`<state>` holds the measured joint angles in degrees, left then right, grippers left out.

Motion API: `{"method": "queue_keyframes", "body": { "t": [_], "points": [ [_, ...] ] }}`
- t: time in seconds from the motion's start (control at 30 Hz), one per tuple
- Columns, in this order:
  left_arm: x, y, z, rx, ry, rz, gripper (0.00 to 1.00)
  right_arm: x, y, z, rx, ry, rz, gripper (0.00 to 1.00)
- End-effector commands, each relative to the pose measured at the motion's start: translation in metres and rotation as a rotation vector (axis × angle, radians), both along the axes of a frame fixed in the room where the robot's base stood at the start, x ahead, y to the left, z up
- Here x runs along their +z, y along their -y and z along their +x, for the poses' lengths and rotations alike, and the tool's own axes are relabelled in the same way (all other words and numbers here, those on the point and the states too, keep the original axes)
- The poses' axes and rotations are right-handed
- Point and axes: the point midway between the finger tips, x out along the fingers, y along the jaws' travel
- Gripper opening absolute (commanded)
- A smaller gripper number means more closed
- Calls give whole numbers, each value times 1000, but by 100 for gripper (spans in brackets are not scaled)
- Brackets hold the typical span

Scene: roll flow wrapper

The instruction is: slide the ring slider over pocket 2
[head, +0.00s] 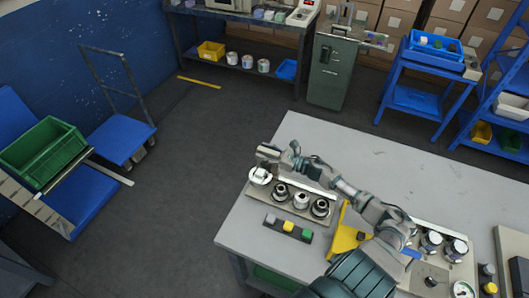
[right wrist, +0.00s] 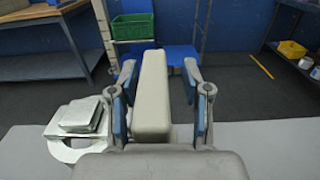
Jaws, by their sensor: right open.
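A pale metal ring (head: 260,176), likely the ring slider, sits at the left end of a beige plate (head: 262,203). Beside it on the plate is a row of three round dark-and-silver pockets, the middle one (head: 301,200) likely pocket 2. My right gripper (head: 268,153) is above the ring end. In the right wrist view my right gripper (right wrist: 160,85) is open, with a long grey bar (right wrist: 153,95) between its blue-padded fingers and gaps on both sides. The ring (right wrist: 65,145) with a square block shows lower left. My left gripper is not in view.
A strip with grey, yellow and green buttons (head: 288,227) lies in front of the plate. A yellow bracket (head: 347,232) and several jars (head: 432,242) stand to the right, near my forearm. The table's far part (head: 400,170) is clear.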

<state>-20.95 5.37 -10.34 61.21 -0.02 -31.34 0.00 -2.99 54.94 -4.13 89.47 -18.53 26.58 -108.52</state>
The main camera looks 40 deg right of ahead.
Motion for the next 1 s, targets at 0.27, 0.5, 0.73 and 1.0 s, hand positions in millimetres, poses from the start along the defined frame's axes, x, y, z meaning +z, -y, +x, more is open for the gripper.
{"method": "queue_keyframes", "body": {
  "t": [0.27, 0.5, 0.73, 1.0],
  "points": [
    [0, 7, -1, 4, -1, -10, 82, 2, -5, 0, 2, 0, -4, 25],
    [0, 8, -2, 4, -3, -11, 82, 3, -4, 0, 2, 2, -4, 0],
    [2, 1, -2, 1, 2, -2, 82, 3, 1, -7, 2, 2, 1, 0],
    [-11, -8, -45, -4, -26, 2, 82, 5, 27, -56, -3, -1, 0, 0]
  ]
}}
